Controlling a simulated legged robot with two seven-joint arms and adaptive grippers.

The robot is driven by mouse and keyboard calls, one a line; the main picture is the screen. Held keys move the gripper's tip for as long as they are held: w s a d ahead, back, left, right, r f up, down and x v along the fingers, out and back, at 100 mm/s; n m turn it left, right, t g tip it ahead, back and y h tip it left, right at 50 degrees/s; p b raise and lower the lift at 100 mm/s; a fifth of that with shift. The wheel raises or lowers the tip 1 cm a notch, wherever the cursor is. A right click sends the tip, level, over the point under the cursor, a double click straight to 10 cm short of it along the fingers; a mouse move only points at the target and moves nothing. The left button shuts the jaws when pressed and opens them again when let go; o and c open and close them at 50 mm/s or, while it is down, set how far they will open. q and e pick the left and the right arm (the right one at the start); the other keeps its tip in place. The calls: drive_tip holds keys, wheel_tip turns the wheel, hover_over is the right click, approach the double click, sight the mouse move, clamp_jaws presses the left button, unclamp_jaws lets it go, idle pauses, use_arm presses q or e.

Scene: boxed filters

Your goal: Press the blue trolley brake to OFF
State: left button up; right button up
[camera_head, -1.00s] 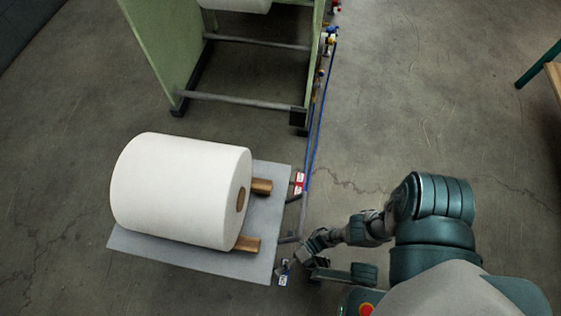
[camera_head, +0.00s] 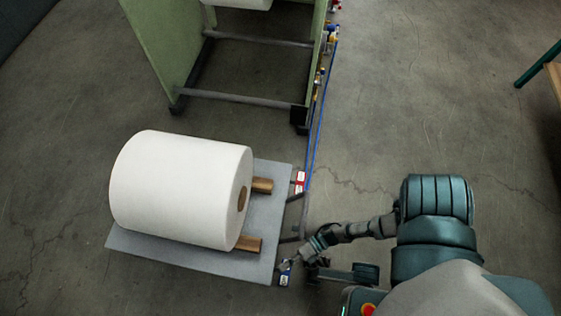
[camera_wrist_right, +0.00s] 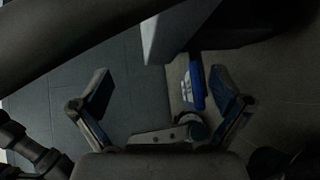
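The blue trolley brake (camera_head: 285,279) is a small blue pedal with a white label at the near right corner of the grey trolley (camera_head: 196,262). Its label text is too small to read. My right gripper (camera_head: 296,260) is just above the pedal in the head view, close to the trolley's edge. I cannot tell whether it touches the pedal. In the right wrist view, the gripper's two fingers (camera_wrist_right: 162,92) are spread with nothing between them that is held. The blue pedal (camera_wrist_right: 197,84) shows there beside the right-hand finger. My left gripper is not in view.
A large white roll (camera_head: 178,190) lies on the trolley over wooden bars. A red labelled pedal (camera_head: 299,178) is at the trolley's far right corner. A green frame (camera_head: 165,50) stands behind, with blue lines (camera_head: 316,130) along its right.

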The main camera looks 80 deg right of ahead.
drive_tip(key=shift+n+t+y, duration=0.3)
drive_tip(key=shift+y, duration=0.6)
drive_tip(key=r, duration=0.3)
drive_tip(key=w+a+r, duration=0.1)
drive_tip(key=r, duration=0.1)
drive_tip(key=shift+r, duration=0.2)
drive_tip(key=shift+w+r, duration=0.15)
drive_tip(key=shift+r, duration=0.15)
drive_tip(key=f, duration=0.1)
drive_tip(key=d+f+h, duration=0.1)
drive_tip(key=h, duration=0.1)
drive_tip(key=shift+s+d+f, duration=0.25)
drive_tip(key=shift+f, duration=0.15)
drive_tip(key=shift+v, duration=1.85)
drive_tip(key=shift+s+d, duration=0.25)
drive_tip(key=shift+s, duration=0.6)
drive_tip(key=c, duration=0.5)
drive_tip(key=shift+o, duration=0.2)
drive_tip(key=w+d+v, duration=0.1)
drive_tip(key=v, duration=1.4)
drive_tip(key=shift+d+f, duration=0.15)
drive_tip(key=shift+f, duration=0.2)
